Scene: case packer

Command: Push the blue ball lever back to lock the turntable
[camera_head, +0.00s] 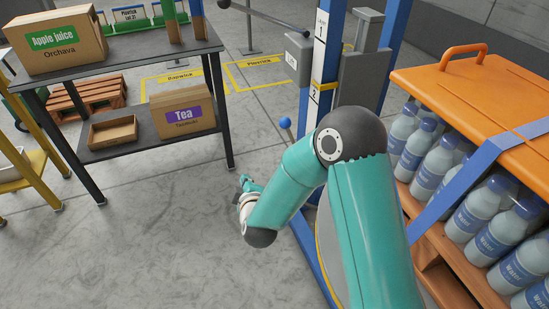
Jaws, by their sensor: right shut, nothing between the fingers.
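The blue ball (285,123) of the lever shows left of the blue upright, with a short thin stem below it; the lower part of the lever is hidden behind my arm. My right arm comes in from the bottom right, and its gripper (243,180) is left of and below the ball in the picture, apart from it. The gripper is small in view and shut, with nothing held. The turntable (326,252), a grey disc with a yellowish rim, shows only in part behind my arm. My left gripper is out of view.
A blue post with a grey box (362,80) stands behind my arm. At right is an orange-topped pallet of water bottles (412,150) with a blue strap. At left, a dark shelf holds an Apple juice carton (58,42) and a Tea carton (183,112). Floor between is clear.

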